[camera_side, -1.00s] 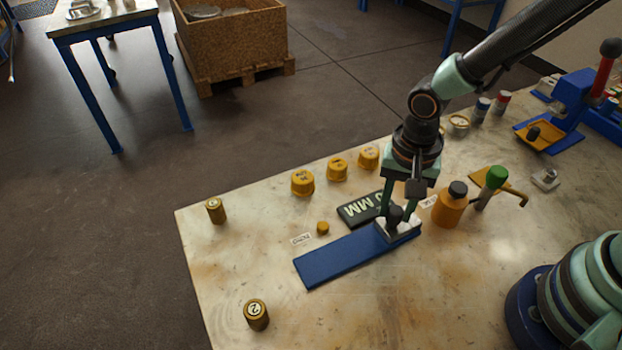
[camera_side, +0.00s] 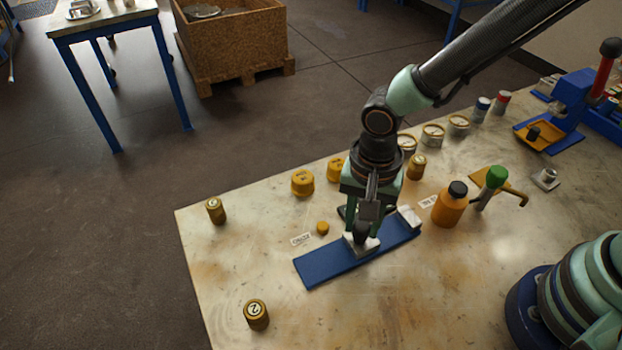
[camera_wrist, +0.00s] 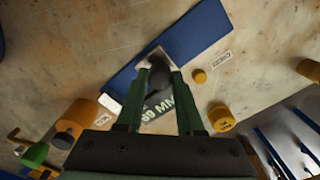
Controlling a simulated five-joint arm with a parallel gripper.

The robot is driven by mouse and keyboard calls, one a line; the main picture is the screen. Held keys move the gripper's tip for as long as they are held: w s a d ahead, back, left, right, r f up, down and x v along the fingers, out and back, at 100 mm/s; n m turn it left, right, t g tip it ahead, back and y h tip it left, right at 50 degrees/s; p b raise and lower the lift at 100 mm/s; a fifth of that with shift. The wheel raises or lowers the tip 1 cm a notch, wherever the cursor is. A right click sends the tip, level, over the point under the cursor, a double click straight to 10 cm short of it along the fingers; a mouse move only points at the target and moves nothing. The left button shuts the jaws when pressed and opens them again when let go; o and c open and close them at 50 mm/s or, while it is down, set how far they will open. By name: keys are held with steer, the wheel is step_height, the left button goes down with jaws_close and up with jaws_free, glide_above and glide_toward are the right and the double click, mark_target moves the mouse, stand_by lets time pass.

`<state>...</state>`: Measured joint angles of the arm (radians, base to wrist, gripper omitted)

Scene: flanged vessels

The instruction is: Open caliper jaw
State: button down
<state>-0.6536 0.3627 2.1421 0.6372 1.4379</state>
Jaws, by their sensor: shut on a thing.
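The caliper is a blue beam (camera_side: 325,265) lying flat on the bench, also seen in the wrist view (camera_wrist: 200,32). A pale fixed jaw (camera_side: 408,216) stands at its right end. A silvery sliding jaw (camera_side: 368,246) with a dark knob (camera_wrist: 159,80) sits near the beam's middle, with a clear gap between the jaws. My gripper (camera_side: 362,235) is shut on the knob from above. Its green fingers (camera_wrist: 160,74) flank the knob in the wrist view. A dark readout plate (camera_wrist: 158,108) seems to read "80 MM"; my gripper mostly hides it in the side view.
A small yellow knob (camera_side: 323,228) and a label (camera_side: 300,239) lie just behind the beam. Yellow flanged pots (camera_side: 302,183) stand further back. An orange bottle (camera_side: 450,205) stands right of the fixed jaw. Brass weights (camera_side: 256,314) stand left and front. The bench before the beam is clear.

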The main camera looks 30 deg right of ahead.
mark_target(363, 225)
steer(key=shift+a, duration=0.1)
steer(key=c, duration=0.5)
jaws_free()
step_height(363, 225, up, 12)
steer(key=shift+r, duration=0.1)
steer(key=d+r+n+t, duration=0.2)
steer(key=d+n, duration=0.1)
steer(key=d, duration=0.4)
steer(key=d+r+n+t, duration=0.1)
steer(key=d+r+n, duration=0.2)
steer(key=d, duration=0.4)
steer(key=d+r+n+t, duration=0.2)
steer(key=d+n, duration=0.1)
steer(key=d, duration=0.4)
steer(key=shift+w+d+r+t, duration=0.25)
steer(key=shift+d+t, duration=0.05)
